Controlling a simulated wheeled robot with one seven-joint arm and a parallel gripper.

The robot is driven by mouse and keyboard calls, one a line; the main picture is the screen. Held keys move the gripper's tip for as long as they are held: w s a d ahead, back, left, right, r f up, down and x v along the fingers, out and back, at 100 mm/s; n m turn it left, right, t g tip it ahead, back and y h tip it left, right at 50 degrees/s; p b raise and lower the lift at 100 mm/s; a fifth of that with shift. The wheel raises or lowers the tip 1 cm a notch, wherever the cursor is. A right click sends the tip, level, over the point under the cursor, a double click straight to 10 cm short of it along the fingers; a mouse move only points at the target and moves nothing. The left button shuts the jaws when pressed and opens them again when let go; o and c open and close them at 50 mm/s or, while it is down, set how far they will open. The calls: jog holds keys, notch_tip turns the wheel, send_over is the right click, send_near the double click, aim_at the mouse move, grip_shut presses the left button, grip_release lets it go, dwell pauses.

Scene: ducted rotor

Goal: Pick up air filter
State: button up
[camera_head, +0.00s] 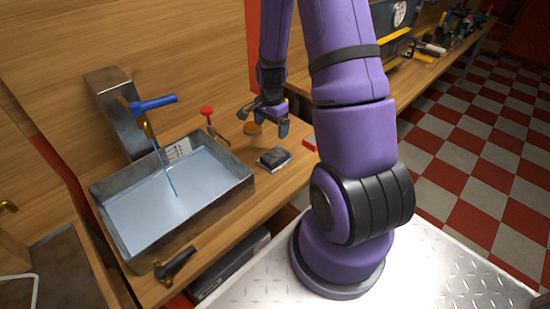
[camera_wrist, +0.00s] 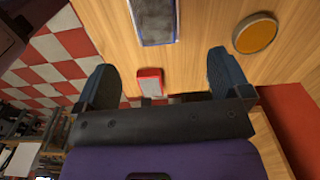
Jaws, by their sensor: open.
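A flat rectangular piece with a dark frame and grey face (camera_head: 274,158) lies on the wooden bench, right of the metal sink; it looks like the air filter. In the wrist view this air filter (camera_wrist: 155,22) is at the top middle, partly cut off by the frame edge. My gripper (camera_head: 265,119) is above the bench behind the filter, with its fingers spread. In the wrist view my gripper (camera_wrist: 160,65) is open, with nothing held between its two dark fingers, and the filter is apart from them.
An orange disc (camera_wrist: 256,33) lies on the bench beside the filter. A small red and white box (camera_wrist: 150,83) shows between my fingers, on the bench. A red-topped tool (camera_head: 207,112) stands behind the sink (camera_head: 240,181). A dark-handled tool (camera_head: 175,265) lies at the sink's front.

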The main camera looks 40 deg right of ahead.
aim_at(275, 155)
jog(key=shift+m, duration=0.3)
jog(key=shift+s+d+f, duration=0.1)
jog(key=shift+d+f, duration=0.05)
jog(key=shift+f, duration=1.95)
jog(key=shift+s+d+f, duration=0.15)
jog(key=shift+d+f, duration=0.05)
jog(key=shift+f, duration=1.95)
jog(key=shift+s+d+f, duration=0.1)
jog(key=shift+d+f, duration=0.05)
jog(key=shift+f, duration=1.95)
jog(key=shift+c, duration=0.4)
jog(key=c, duration=0.9)
